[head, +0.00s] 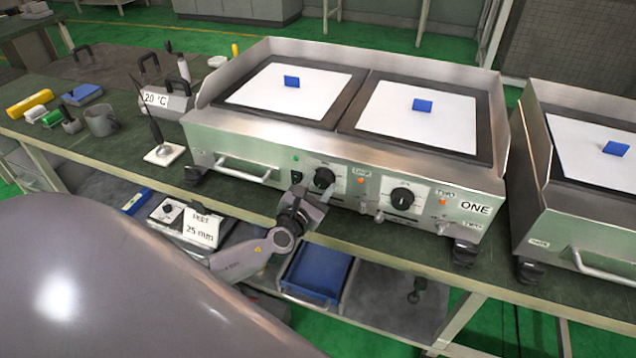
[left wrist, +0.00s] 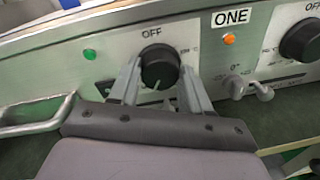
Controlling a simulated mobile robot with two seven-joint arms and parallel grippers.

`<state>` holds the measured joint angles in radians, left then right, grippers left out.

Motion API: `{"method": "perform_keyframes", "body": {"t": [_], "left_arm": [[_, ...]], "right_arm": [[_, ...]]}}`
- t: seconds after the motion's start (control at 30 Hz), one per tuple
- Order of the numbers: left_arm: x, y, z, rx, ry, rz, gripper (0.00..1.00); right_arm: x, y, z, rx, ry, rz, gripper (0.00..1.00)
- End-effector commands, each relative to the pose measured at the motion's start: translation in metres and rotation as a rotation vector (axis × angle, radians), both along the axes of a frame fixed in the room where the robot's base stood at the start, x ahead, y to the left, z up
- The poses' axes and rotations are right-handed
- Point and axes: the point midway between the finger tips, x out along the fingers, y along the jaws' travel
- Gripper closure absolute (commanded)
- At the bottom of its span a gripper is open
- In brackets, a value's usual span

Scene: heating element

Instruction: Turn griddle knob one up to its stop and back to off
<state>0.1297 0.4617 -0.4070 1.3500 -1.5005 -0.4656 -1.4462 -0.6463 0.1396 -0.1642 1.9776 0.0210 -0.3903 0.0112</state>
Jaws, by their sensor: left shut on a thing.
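The griddle (head: 470,178) is a steel unit with two plates and two black knobs on its front panel. Knob one (head: 324,178) is the left knob; in the left wrist view it (left wrist: 159,66) sits below an OFF mark, with a ONE label to its right. My left gripper (head: 315,192) reaches it from the front. In the left wrist view its two fingers (left wrist: 160,78) stand on either side of the knob, shut on it. My right gripper is out of view.
Knob two (head: 403,198) is right of knob one, with small levers below the panel. A bar handle (head: 243,170) juts out at the left. A green lamp (left wrist: 89,54) and an orange lamp (left wrist: 229,39) flank knob one. A second griddle (head: 585,215) stands at the right.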

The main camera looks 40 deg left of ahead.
Motion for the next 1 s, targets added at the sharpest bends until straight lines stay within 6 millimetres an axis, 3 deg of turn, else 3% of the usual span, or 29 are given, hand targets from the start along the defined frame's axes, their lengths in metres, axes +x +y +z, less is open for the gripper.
{"method": "perform_keyframes", "body": {"t": [0.47, 0.5, 0.57, 1.0], "left_arm": [[-0.0002, -0.0003, -0.0009, 0.015, 0.005, -0.001, 0.83], [-0.0002, -0.0004, -0.0008, 0.015, 0.005, -0.001, 0.49], [-0.0002, -0.0004, -0.0008, 0.015, 0.005, -0.001, 0.3], [-0.0083, -0.0012, -0.0004, 0.014, 0.006, -0.001, 0.27]], "right_arm": [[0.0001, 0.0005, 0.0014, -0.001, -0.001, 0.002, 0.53], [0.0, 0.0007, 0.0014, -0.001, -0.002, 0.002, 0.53], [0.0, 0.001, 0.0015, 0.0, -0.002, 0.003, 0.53], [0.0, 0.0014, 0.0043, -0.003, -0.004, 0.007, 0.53]]}}
